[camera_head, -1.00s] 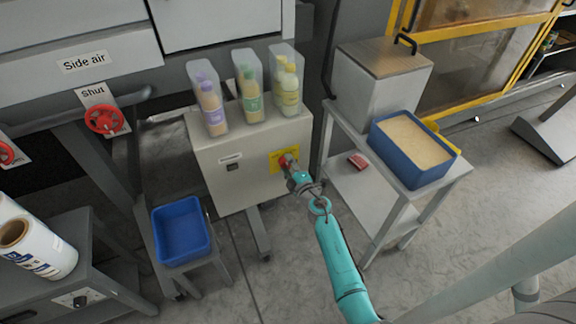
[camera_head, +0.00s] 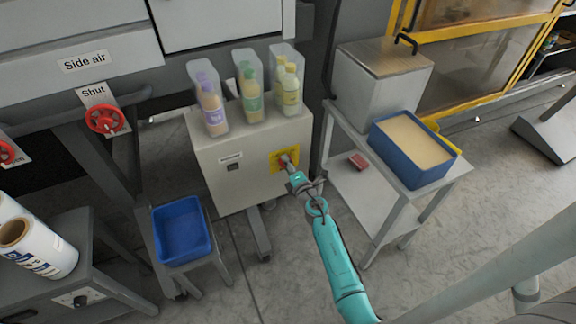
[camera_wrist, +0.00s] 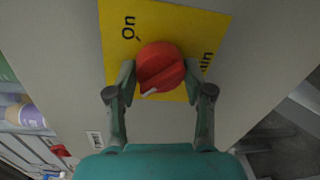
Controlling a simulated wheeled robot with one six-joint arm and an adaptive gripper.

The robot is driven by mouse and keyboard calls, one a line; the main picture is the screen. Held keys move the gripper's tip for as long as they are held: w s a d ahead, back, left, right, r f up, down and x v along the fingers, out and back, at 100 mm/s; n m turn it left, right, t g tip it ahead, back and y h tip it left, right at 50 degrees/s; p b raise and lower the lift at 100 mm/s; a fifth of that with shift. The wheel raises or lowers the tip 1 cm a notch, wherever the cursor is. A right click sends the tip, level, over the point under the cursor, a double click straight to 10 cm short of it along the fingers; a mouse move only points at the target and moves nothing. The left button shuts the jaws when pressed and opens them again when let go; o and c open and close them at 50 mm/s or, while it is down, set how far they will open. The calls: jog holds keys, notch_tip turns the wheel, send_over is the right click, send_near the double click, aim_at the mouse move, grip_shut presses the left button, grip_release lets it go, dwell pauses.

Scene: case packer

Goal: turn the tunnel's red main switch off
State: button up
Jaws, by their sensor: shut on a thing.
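The red main switch (camera_wrist: 160,67) is a round red knob on a yellow plate (camera_wrist: 183,20) on the front of the light grey cabinet. In the wrist view its white pointer mark is at the knob's lower left, away from the "On" label at the plate's upper left. A second label at the right is partly hidden by a finger. My gripper (camera_wrist: 158,84) is shut on the knob, one finger on each side. In the head view my gripper (camera_head: 291,168) is at the yellow plate (camera_head: 277,163) and hides most of the knob (camera_head: 283,161).
Several clear bins with bottles stand on the cabinet (camera_head: 222,190). A grey cart (camera_head: 338,185) with a blue tray of tan material (camera_head: 424,180) stands close at the right. A blue bin (camera_head: 182,230) is at lower left. Red valve wheels (camera_head: 105,119) are at far left.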

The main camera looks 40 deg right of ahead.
jog(key=shift+w+a, duration=0.1)
jog(key=o, duration=1.2)
jog(key=shift+c, duration=0.2)
jog(key=v, duration=1.2)
jog(key=shift+a, duration=0.1)
